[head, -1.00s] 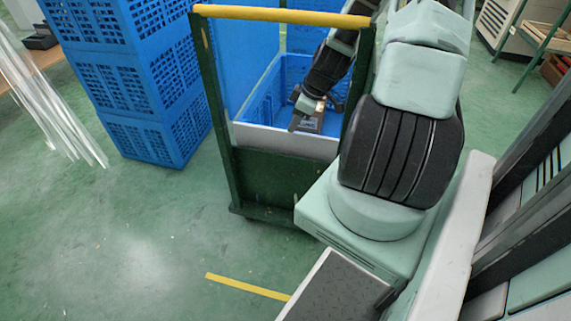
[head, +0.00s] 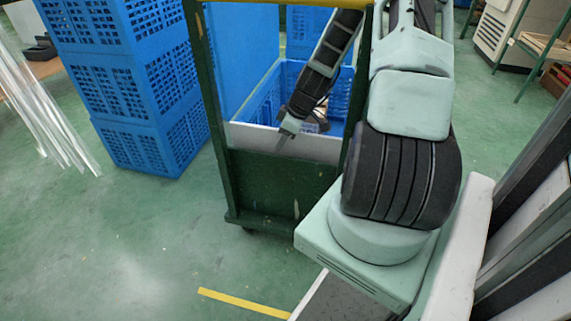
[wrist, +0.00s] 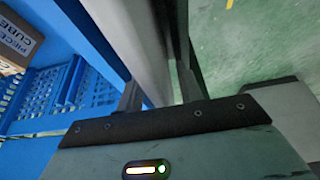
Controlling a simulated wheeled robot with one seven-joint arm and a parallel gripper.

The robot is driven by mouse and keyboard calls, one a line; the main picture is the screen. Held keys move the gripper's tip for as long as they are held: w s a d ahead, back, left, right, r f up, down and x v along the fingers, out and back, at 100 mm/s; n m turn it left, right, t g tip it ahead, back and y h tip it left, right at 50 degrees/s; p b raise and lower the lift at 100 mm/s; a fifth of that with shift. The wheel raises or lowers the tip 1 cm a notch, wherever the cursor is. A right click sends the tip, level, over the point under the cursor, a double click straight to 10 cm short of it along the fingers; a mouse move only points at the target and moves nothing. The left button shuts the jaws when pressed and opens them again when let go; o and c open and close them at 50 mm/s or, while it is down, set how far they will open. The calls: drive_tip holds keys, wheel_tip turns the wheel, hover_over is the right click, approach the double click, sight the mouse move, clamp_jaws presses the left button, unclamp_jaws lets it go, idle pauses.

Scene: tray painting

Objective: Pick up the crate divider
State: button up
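A light grey flat panel, which I take to be the crate divider (head: 318,148), stands upright along the near side of the blue crate (head: 265,98) on the green cart. It also shows in the wrist view (wrist: 128,35), running down between my fingers. My gripper (head: 285,138) is at the panel's top edge, pointing down. In the wrist view my gripper (wrist: 160,92) is open, with one finger on each side of the panel and a gap at the right finger. Whether the left finger touches the panel is hard to tell.
The cart's green end frame (head: 280,183) stands close in front of the panel, with a yellow handle bar (head: 300,2) above. A cardboard box (wrist: 18,38) lies in the crate. Stacked blue crates (head: 135,85) stand at left.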

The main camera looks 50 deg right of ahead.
clamp_jaws()
drive_tip(key=shift+r, duration=0.1)
